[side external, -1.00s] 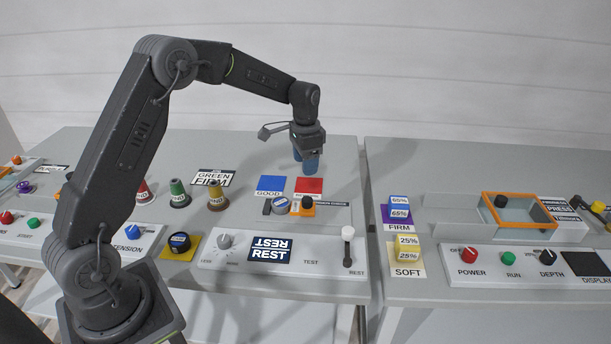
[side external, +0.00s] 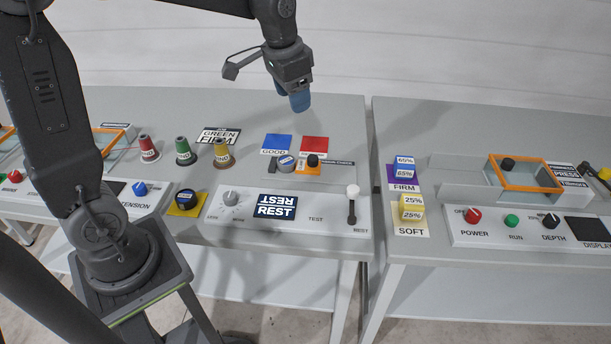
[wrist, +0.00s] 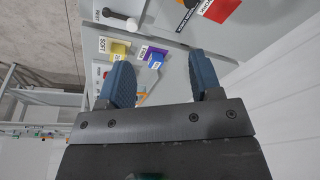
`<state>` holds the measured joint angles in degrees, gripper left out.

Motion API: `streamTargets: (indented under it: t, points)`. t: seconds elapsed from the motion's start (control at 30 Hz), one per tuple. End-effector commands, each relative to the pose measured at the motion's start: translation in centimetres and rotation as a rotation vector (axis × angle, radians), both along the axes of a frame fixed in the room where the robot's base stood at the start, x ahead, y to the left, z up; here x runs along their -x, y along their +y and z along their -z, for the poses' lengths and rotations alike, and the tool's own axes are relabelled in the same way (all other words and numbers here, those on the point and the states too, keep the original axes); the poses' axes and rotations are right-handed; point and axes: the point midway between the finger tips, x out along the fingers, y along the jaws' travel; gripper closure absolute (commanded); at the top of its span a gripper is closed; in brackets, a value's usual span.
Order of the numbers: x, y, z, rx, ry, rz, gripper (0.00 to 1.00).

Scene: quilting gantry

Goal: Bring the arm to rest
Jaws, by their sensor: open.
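My gripper (side external: 294,97) is raised in the air above the back of the left table (side external: 340,118), behind the blue GOOD patch (side external: 277,143) and the red patch (side external: 314,144). In the wrist view its two blue fingers (wrist: 162,80) stand wide apart with nothing between them. The gripper touches nothing.
Red (side external: 148,149), green (side external: 185,151) and yellow (side external: 223,156) cones stand left of the patches. Blue (side external: 404,166) and yellow (side external: 411,207) cubes sit on the right table. The air around the gripper is clear.

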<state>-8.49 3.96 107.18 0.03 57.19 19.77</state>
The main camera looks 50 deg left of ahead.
Motion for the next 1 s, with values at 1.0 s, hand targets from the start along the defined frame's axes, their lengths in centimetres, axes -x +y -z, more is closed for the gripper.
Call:
streamTargets:
  t: [1.0]
  points:
    - [19.3,-5.9,-1.2,0.097,-0.292,-0.179,0.41]
